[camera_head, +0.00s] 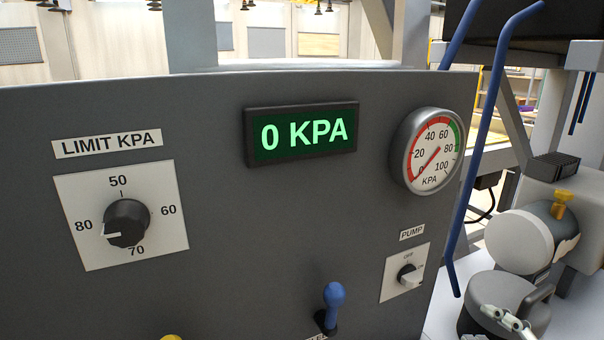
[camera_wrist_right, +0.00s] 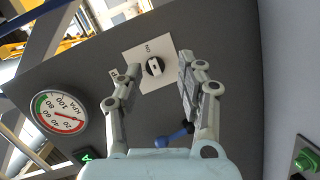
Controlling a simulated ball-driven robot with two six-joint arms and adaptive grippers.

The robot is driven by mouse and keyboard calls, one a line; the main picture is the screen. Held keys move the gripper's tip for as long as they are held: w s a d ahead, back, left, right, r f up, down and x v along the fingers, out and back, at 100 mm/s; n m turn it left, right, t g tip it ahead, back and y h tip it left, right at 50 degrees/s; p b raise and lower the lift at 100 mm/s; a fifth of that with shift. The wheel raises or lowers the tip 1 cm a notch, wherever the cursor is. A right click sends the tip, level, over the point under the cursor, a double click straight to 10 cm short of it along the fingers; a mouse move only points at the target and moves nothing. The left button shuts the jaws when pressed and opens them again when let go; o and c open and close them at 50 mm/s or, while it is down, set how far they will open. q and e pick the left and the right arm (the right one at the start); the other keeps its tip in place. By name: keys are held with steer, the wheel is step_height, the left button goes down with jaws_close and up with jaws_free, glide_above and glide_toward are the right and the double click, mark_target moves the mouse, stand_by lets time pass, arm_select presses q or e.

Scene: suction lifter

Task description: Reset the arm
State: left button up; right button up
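The grey control panel (camera_head: 230,230) fills most of the head view. It carries a lit display (camera_head: 302,134) reading 0 KPA, a round gauge (camera_head: 432,150) with its needle near 0, a limit dial (camera_head: 127,222) with its white mark toward 80, and a pump switch (camera_head: 410,276). My right gripper (camera_head: 512,322) shows only partly at the bottom right. In the right wrist view, my right gripper (camera_wrist_right: 159,64) is open and empty, with the pump switch (camera_wrist_right: 153,67) seen between its fingertips; contact is not visible. My left gripper is not in view.
A blue-handled lever (camera_head: 333,295) stands out from the panel's lower middle and shows below the fingers in the right wrist view (camera_wrist_right: 176,137). Blue bent bars (camera_head: 478,160), a pale cylinder (camera_head: 520,240) and a lidded canister (camera_head: 495,292) are at the right. A green button (camera_wrist_right: 306,160) shows at the wrist view's lower right.

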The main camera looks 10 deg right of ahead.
steer(key=s+a+m+g+h, duration=0.2)
steer(key=s+a+m+g, duration=0.1)
steer(key=s+m+g, duration=1.1)
steer(key=s+d+f+b, duration=0.1)
steer(key=s+f+b, duration=0.15)
steer(key=f, duration=0.95)
steer(key=s+f+m+b, duration=0.1)
steer(key=f+b, duration=0.3)
steer(key=f, duration=0.8)
steer(key=s+d+f+b, duration=0.1)
steer(key=f+b, duration=0.2)
steer(key=f, duration=0.9)
steer(key=s+d+f+b, duration=0.1)
steer(key=s+f+b, duration=0.6)
steer(key=s+f, duration=1.1)
step_height(320, 180, down, 5)
steer(key=shift+s+r+g, duration=0.15)
steer(key=shift+s+g, duration=0.25)
steer(key=shift+d, duration=0.1)
